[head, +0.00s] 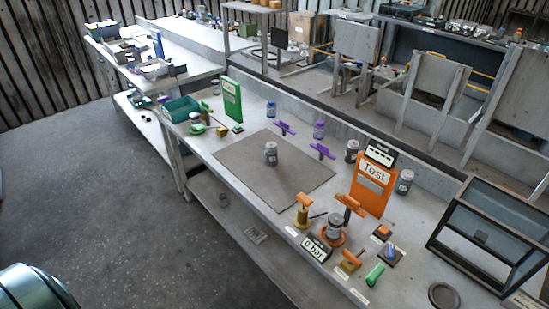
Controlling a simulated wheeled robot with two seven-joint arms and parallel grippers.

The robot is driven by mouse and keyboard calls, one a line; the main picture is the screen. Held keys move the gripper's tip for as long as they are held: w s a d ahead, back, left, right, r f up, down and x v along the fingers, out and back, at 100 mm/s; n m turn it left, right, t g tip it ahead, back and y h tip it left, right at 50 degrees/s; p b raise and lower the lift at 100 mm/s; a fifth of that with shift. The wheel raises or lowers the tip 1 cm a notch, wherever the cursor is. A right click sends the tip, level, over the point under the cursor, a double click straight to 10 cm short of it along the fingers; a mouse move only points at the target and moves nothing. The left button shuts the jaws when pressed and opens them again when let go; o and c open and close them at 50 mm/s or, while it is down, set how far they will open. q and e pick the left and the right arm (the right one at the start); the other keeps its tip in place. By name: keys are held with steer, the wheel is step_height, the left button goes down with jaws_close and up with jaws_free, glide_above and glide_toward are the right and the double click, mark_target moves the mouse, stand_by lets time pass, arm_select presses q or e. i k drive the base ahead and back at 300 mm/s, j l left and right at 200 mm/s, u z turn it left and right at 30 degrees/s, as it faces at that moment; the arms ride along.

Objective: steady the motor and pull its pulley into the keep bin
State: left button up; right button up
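A small grey cylinder (271,154), which looks like a motor, stands upright on the dark mat (300,178) in the middle of the bench. It is too small to tell whether a pulley sits on its top. Similar grey cylinders stand by the back wall (351,151), right of the orange board (404,182) and on an orange round base (334,228) near the front. A green open bin (181,108) stands at the bench's left end; I cannot read any label that marks it as the keep bin. Neither of my grippers shows.
An orange "Test" board (371,186), orange and purple clamp-like tools and a black-framed window box (490,235) crowd the right. The mat around the cylinder is clear. Open floor (100,190) lies left of the bench.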

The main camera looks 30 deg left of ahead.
mark_target(271, 157)
steer(key=j+z, duration=0.15)
steer(key=z, duration=0.15)
steer(key=j+z, duration=0.1)
steer(key=z, duration=0.2)
steer(key=j+z, duration=0.45)
steer(key=j, duration=1.05)
steer(key=k+j+z, duration=0.1)
steer(key=j, duration=0.4)
steer(key=k+j, duration=0.15)
steer(key=j, duration=0.3)
steer(key=k+j, duration=0.1)
steer(key=j, duration=0.35)
steer(key=j+z, duration=0.1)
steer(key=j, duration=0.4)
steer(key=k+j, duration=0.15)
steer(key=j, duration=0.3)
steer(key=k+j, duration=0.15)
steer(key=j, duration=0.3)
steer(key=i+z, duration=0.05)
